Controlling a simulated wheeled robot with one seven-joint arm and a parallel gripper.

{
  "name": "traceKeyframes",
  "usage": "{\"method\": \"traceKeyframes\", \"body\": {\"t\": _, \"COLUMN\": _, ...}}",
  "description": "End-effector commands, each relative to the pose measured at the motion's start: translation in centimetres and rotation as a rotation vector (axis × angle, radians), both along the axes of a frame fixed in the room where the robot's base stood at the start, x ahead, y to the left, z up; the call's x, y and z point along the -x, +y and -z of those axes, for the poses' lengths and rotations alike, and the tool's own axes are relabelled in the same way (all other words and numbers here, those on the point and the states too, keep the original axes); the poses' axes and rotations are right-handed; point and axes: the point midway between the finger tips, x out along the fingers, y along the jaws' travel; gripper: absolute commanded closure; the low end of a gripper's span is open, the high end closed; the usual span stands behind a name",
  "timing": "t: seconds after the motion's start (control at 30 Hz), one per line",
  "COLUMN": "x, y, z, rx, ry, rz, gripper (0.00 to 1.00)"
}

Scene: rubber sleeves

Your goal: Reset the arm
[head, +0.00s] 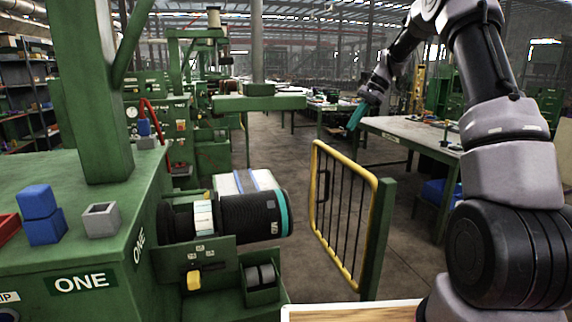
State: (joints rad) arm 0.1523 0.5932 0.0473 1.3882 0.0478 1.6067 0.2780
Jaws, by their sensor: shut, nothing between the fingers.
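My arm rises at the right of the head view and bends over at the top. Its end hangs down at the upper middle right, where my gripper (356,116) shows small, with teal fingers pointing down and to the left. The fingers are together with nothing held. My gripper appears in the air above the yellow gate and left of the grey table, touching nothing that I can see.
A yellow barred gate (343,215) stands in the middle. A grey table (425,135) is behind. Floor between is clear.

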Motion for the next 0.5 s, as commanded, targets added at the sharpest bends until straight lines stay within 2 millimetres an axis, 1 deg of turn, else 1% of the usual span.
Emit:
{"method": "traceKeyframes", "body": {"t": 0.03, "x": 1.7, "y": 0.3, "z": -2.3, "rx": 0.026, "ry": -0.048, "rz": -0.025, "gripper": 1.00}}
{"method": "traceKeyframes", "body": {"t": 0.1, "x": 4.0, "y": 0.5, "z": -4.5, "rx": 0.061, "ry": -0.109, "rz": -0.057, "gripper": 1.00}}
{"method": "traceKeyframes", "body": {"t": 0.17, "x": 6.0, "y": 0.7, "z": -6.3, "rx": 0.092, "ry": -0.162, "rz": -0.086, "gripper": 1.00}}
{"method": "traceKeyframes", "body": {"t": 0.2, "x": 7.4, "y": 0.8, "z": -7.4, "rx": 0.113, "ry": -0.198, "rz": -0.104, "gripper": 1.00}}
{"method": "traceKeyframes", "body": {"t": 0.27, "x": 9.6, "y": 0.9, "z": -8.8, "rx": 0.143, "ry": -0.251, "rz": -0.133, "gripper": 1.00}}
{"method": "traceKeyframes", "body": {"t": 0.3, "x": 11.1, "y": 1.0, "z": -9.7, "rx": 0.163, "ry": -0.284, "rz": -0.151, "gripper": 1.00}}
{"method": "traceKeyframes", "body": {"t": 0.37, "x": 13.4, "y": 1.0, "z": -10.9, "rx": 0.193, "ry": -0.337, "rz": -0.178, "gripper": 1.00}}
{"method": "traceKeyframes", "body": {"t": 0.5, "x": 18.9, "y": 1.1, "z": -12.8, "rx": 0.262, "ry": -0.457, "rz": -0.241, "gripper": 1.00}}
